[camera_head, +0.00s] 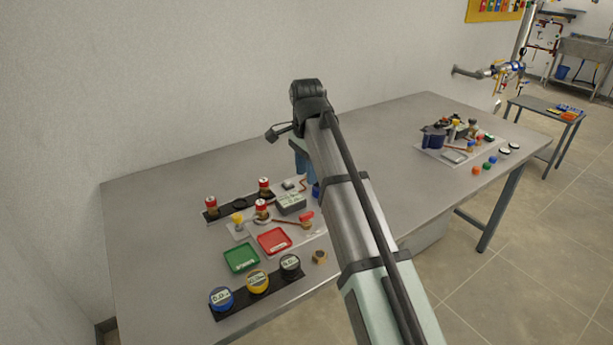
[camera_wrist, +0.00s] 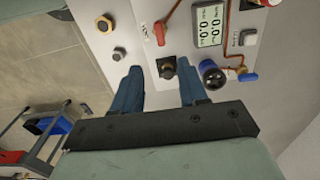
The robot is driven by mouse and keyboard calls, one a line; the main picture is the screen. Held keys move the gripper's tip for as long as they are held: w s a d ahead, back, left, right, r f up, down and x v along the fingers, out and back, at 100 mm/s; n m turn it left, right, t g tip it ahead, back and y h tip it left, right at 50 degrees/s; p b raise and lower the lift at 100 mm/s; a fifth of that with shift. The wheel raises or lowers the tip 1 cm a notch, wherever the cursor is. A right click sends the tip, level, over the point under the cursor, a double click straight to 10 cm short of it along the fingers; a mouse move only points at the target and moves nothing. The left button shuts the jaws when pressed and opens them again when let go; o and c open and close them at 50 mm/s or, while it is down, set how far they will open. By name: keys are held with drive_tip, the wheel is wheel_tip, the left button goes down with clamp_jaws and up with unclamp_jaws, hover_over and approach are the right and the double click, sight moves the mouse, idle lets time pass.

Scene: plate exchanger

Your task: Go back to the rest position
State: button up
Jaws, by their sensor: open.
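My gripper (camera_wrist: 160,84) shows in the wrist view with its two blue fingers spread apart. It is open, and nothing shows held between the fingers. A dark round knob or fitting (camera_wrist: 167,68) lies beyond the fingertips, between them in the picture; I cannot tell how far below it is. In the head view my arm reaches over the middle of the table, and the blue fingers (camera_head: 305,165) point down behind the arm near the meter board. The arm hides part of the table and the fingertips.
A meter (camera_wrist: 210,24) is near the fingers. A second cluster with a blue part (camera_head: 433,138) stands at right.

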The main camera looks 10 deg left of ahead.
drive_tip(key=s+d+f+m, duration=0.1)
drive_tip(key=d+f, duration=0.3)
drive_tip(key=d, duration=0.2)
drive_tip(key=s+d+f+m+g, duration=0.1)
drive_tip(key=s+d+f+m, duration=0.1)
drive_tip(key=d+f, duration=0.2)
drive_tip(key=s+d+f+m+h, duration=0.1)
drive_tip(key=d+f, duration=0.3)
drive_tip(key=d, duration=0.6)
drive_tip(key=shift+s+d+f+m, duration=0.15)
drive_tip(key=shift+s+m, duration=0.25)
drive_tip(key=s+d+f+n+g, duration=0.1)
drive_tip(key=s+d+f+n, duration=0.3)
drive_tip(key=f, duration=0.8)
drive_tip(key=s+d+f+n+g, duration=0.1)
drive_tip(key=s+d+f+g, duration=0.15)
drive_tip(key=s+f, duration=0.6)
drive_tip(key=s+d+f+n, duration=0.2)
drive_tip(key=s+d+f, duration=0.15)
drive_tip(key=f, duration=1.05)
drive_tip(key=s+f+n+g, duration=0.1)
drive_tip(key=s+f+n, duration=0.2)
drive_tip(key=s+f, duration=0.5)
drive_tip(key=s+d+f+n+g+y, duration=0.1)
drive_tip(key=s+f+n, duration=0.3)
drive_tip(key=s+f, duration=0.5)
drive_tip(key=s, duration=0.5)
drive_tip(key=shift+d, duration=0.3)
drive_tip(key=shift+r, duration=0.1)
